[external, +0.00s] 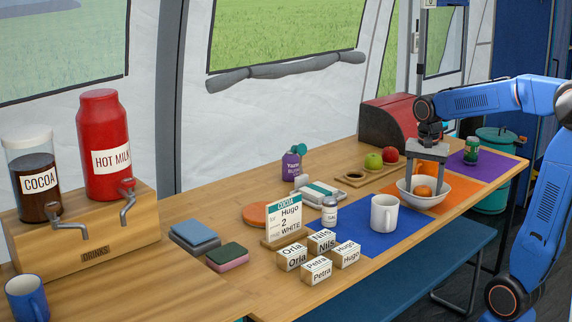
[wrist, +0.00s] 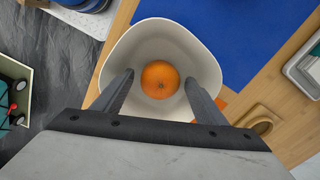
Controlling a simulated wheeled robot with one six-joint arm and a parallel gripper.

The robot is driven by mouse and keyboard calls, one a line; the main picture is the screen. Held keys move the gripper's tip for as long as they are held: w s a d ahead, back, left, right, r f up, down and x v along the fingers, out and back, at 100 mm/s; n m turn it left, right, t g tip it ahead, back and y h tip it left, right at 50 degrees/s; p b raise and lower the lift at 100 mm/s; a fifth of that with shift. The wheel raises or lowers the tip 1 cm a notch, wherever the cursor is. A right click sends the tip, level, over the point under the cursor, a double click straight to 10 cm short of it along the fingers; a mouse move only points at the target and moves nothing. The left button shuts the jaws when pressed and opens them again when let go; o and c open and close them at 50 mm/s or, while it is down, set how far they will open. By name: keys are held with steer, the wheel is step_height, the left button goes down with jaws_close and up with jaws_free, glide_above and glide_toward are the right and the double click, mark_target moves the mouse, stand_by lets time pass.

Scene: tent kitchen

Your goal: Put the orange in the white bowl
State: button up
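The white bowl (external: 408,198) stands on the orange mat, and its whole rim nearly shows in the wrist view (wrist: 208,62). An orange (external: 424,190) lies inside the bowl; in the wrist view it (wrist: 160,80) appears near the bowl's middle, stem side up. My gripper (external: 426,178) points down over the bowl. Its two fingers (wrist: 158,77) are apart, one on each side of the orange, with a visible gap on both sides. In the external view more orange colour shows between the fingers above the bowl; I cannot tell what it is.
A white mug (external: 384,213) stands on the blue mat (external: 350,232) left of the bowl. A wooden tray (external: 354,181) with a green apple (external: 373,161) and a red apple (external: 390,155) lies behind. A green can (external: 472,150) stands on the purple mat (external: 490,165).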

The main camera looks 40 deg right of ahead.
mark_target(423, 187)
step_height(423, 187, up, 12)
steer(key=s+a+f+n+t, duration=0.2)
steer(key=s+f+n, duration=0.4)
steer(key=s+f, duration=0.1)
steer(key=s+a+f+n+t, duration=0.2)
steer(key=s+a+f+n, duration=0.1)
steer(key=s+f+n, duration=0.4)
steer(key=s, duration=0.3)
steer(key=shift+f+t, duration=0.2)
steer(key=shift+t, duration=0.2)
